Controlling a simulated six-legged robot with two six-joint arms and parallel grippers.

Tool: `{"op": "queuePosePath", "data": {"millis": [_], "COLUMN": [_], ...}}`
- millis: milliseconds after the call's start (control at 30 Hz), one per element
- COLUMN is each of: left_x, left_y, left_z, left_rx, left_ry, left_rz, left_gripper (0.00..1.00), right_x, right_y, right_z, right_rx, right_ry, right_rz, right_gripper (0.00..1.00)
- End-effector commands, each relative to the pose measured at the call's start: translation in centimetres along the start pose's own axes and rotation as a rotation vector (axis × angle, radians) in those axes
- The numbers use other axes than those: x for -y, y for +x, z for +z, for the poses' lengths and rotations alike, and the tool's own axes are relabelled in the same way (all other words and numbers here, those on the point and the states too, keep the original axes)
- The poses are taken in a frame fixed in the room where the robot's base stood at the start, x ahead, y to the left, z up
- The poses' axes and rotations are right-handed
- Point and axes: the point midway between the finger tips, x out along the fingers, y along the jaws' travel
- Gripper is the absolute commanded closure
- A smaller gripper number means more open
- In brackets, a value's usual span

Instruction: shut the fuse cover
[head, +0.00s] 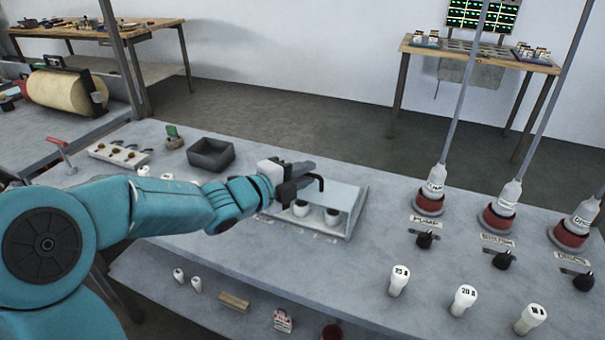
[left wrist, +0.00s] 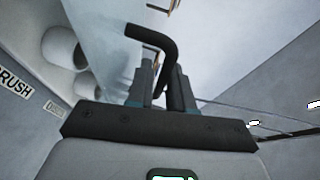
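The fuse cover (head: 343,195) is a pale, see-through panel standing raised over a shallow grey housing in the middle of the bench. White fuses (head: 333,216) stand in the housing under it and show plainly from the front. A black bent handle (head: 319,180) sticks out at the cover's upper left. My left gripper (head: 297,180) is at this handle. In the left wrist view the handle (left wrist: 158,40) passes between the two fingers (left wrist: 162,85), which close on it. White fuses (left wrist: 62,47) also show there, beside the gripper. My right gripper is not in view.
Right of the housing stand red-based plugs (head: 429,203) on upright rods, black knobs (head: 424,240) and white labelled fuses (head: 399,280). A dark open tray (head: 210,154) sits at the back left. A lower shelf (head: 155,275) holds small items.

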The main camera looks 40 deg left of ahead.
Motion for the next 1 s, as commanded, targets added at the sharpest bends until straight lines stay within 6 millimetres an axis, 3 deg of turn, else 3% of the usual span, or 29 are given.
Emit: {"op": "queuePosePath", "data": {"millis": [267,800,1000], "left_x": [0.2,0.2,0.1], "left_y": [-1.1,-14.0,-16.0], "left_z": [0.1,0.1,0.1], "left_rx": [0.003,0.008,0.003], "left_ry": [0.002,0.002,0.001], "left_rz": [-0.003,-0.001,-0.002], "left_gripper": [0.79,0.79,0.79], "right_x": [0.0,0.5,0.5], "right_y": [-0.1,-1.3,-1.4], "right_z": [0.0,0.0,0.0], "right_rx": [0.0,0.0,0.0], "right_ry": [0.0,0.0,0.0], "right_rz": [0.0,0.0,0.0], "right_gripper": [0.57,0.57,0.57]}}
